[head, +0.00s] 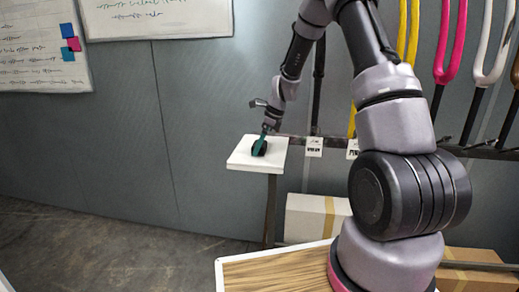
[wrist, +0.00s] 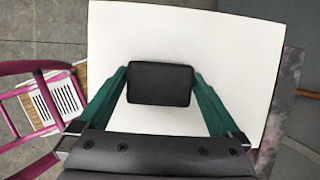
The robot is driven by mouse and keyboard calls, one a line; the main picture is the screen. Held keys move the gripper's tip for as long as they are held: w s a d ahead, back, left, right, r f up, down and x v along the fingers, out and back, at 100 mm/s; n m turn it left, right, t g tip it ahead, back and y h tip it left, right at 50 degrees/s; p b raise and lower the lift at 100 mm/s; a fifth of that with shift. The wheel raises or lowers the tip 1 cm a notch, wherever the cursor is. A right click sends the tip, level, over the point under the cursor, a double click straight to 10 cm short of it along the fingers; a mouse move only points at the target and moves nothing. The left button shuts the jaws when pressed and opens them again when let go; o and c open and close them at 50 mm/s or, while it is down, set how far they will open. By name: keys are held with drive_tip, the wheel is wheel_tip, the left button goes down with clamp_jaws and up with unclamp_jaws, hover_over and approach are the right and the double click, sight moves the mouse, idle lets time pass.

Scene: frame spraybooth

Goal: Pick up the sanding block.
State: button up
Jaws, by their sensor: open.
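The sanding block is a small black rounded block (wrist: 160,83). It lies on a white square table top (wrist: 240,35) in the wrist view. In the head view the block (head: 259,148) is a dark shape on the small white stand (head: 245,161), partly hidden by my gripper. My gripper (wrist: 161,88) has green fingers, one on each side of the block, with the block between their tips. The fingers are open; a narrow gap seems to show at the left finger, and contact at the right one is hard to tell. In the head view my gripper (head: 263,140) points down at the stand.
Cardboard boxes (head: 312,215) stand on the floor behind my arm. Colourful bike frames or forks (head: 450,45) hang on a rail at the right. Whiteboards (head: 40,45) are on the grey wall. A pink frame (wrist: 28,110) shows left in the wrist view.

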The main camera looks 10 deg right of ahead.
drive_tip(key=c, duration=1.1)
wheel_tip(320, 180, up, 10)
drive_tip(key=shift+r, duration=0.1)
